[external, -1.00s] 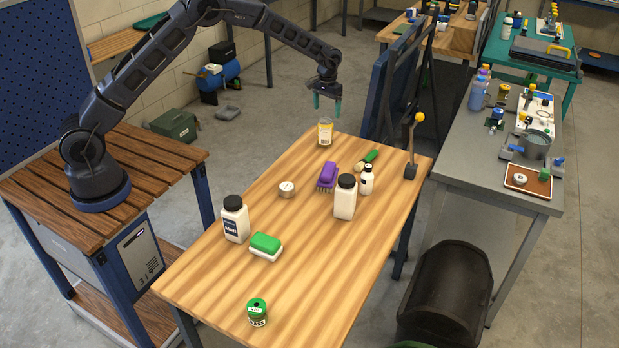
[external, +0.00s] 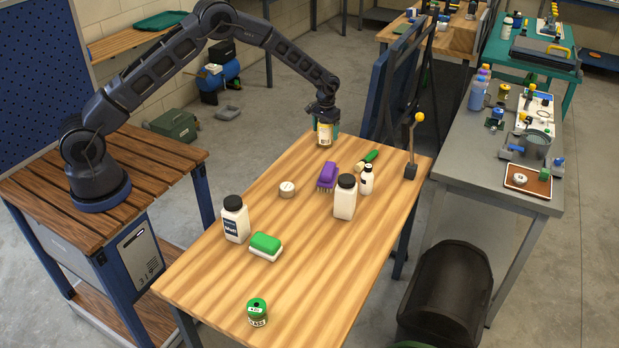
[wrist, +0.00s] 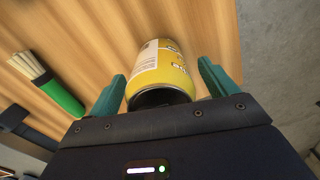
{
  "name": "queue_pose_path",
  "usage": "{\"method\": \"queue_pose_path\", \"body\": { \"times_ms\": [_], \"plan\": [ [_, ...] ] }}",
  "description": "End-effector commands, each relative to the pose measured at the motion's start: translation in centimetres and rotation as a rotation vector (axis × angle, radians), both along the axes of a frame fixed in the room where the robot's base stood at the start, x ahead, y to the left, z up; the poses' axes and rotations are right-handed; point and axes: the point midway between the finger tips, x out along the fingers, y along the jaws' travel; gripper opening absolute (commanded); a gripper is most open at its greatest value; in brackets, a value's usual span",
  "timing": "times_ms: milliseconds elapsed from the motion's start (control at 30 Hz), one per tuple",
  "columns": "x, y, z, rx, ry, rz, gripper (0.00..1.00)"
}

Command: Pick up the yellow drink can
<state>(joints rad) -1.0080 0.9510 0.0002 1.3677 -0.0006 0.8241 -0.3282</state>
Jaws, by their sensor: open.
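The yellow drink can (external: 325,139) stands upright near the far end of the wooden table, with a pale label panel on its side. In the wrist view the yellow can (wrist: 165,72) lies between the two teal fingers. My gripper (external: 325,128) is lowered over the can, with a finger on either side. In the wrist view my gripper (wrist: 163,85) is open, with a gap between each finger and the can. The can's top end is partly hidden by the gripper in the external view.
The wooden table (external: 215,300) also bears a purple brush (external: 327,176), a green-handled brush (external: 367,160), white bottles (external: 345,198), a round tin (external: 287,189), a green-and-white sponge (external: 265,246) and a green can (external: 257,312). The can stands close to the table's far edge.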

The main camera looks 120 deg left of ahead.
Motion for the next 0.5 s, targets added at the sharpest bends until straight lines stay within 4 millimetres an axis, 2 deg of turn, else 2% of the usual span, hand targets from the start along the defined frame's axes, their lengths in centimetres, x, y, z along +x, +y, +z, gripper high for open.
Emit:
{"method": "queue_pose_path", "body": {
  "times_ms": [200, 500],
  "plan": [
    [0.01, 0.05, -0.02, 0.002, 0.0, 0.0, 0.83],
    [0.02, 0.04, -0.01, 0.001, 0.0, 0.0, 0.26]
  ]
}}
